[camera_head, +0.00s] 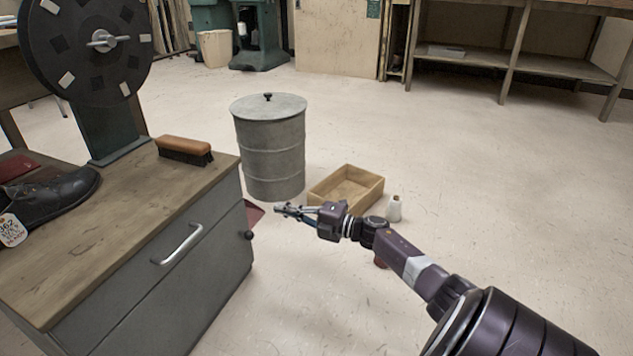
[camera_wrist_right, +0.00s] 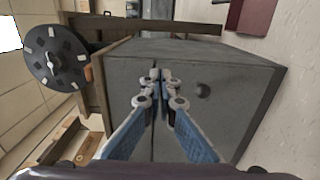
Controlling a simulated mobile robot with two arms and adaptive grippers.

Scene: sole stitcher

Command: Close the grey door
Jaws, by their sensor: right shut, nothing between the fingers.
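The grey door (camera_head: 215,262) is the lower front panel of the grey cabinet, under a drawer with a silver handle (camera_head: 178,244). It has a dark round knob (camera_head: 248,235). The door looks flush or nearly flush with the front; I cannot tell if a small gap is left. In the right wrist view, the door (camera_wrist_right: 222,115) and its knob (camera_wrist_right: 203,90) lie to the right of a dark seam. My right gripper (camera_head: 281,210) is shut and empty, to the right of the knob, with a visible gap in the head view. My left gripper is out of view.
The cabinet top (camera_head: 120,215) holds a brush (camera_head: 184,150), a black shoe (camera_head: 50,196) and a wheel-shaped machine (camera_head: 88,50). A metal drum (camera_head: 272,150), a wooden box (camera_head: 347,188) and a white bottle (camera_head: 394,208) stand beyond my gripper. The floor at right is clear.

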